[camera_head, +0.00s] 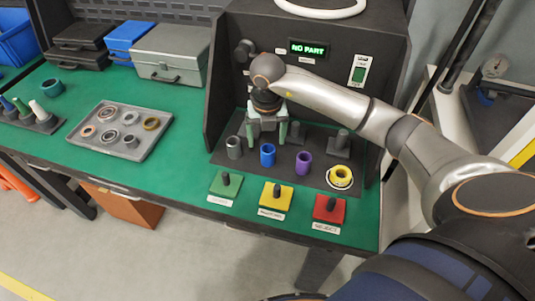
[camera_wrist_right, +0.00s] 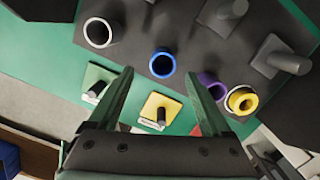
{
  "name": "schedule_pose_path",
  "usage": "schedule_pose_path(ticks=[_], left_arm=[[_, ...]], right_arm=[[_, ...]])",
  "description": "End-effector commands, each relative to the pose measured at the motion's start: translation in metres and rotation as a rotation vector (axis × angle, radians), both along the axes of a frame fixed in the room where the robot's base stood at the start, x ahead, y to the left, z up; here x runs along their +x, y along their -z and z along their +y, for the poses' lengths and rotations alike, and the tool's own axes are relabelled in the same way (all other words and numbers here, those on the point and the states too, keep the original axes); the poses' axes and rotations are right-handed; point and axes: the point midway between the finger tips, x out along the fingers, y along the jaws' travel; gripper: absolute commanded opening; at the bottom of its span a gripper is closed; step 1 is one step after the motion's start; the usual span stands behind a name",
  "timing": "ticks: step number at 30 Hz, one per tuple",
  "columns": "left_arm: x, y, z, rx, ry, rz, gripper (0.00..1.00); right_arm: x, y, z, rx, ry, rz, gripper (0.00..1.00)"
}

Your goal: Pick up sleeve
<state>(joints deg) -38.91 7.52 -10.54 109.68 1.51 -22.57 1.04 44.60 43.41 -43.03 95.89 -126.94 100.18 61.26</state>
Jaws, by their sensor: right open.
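Upright hollow sleeves stand in a row on the dark mat (camera_head: 215,158): a grey sleeve (camera_head: 234,148), a blue sleeve (camera_head: 267,155) and a purple sleeve (camera_head: 303,162). A yellow sleeve or ring (camera_head: 340,177) sits at the right end in a pale ring. My right gripper (camera_head: 267,142) points down above the row, open and empty, its fingertips on either side of the blue sleeve in the picture. In the right wrist view, the blue sleeve (camera_wrist_right: 162,64) shows just beyond and between the open fingertips (camera_wrist_right: 159,73). My left gripper is not in view.
Green, yellow and red blocks with black knobs (camera_head: 275,198) line the front. Dark posts (camera_head: 340,142) stand behind the sleeves. The black test housing (camera_head: 225,85) reads "NO PART". A grey tray (camera_head: 155,150) of rings lies left; green tabletop between is clear.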

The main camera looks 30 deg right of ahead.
Motion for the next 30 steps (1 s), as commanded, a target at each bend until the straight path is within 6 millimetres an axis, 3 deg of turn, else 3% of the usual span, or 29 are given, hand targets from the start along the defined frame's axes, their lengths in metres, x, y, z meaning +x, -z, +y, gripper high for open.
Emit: schedule_pose_path(ticks=[5,15,23,30], left_arm=[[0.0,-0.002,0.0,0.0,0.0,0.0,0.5],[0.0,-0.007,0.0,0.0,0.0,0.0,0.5],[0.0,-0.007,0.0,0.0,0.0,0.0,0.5],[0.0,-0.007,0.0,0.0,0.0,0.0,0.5]], right_arm=[[0.001,0.013,-0.001,0.0,-0.002,0.001,0.83],[0.004,0.057,-0.007,0.002,-0.002,0.001,0.83],[0.005,0.061,-0.007,0.001,-0.003,0.001,0.83],[0.005,0.061,-0.008,0.001,-0.003,0.0,0.59]])
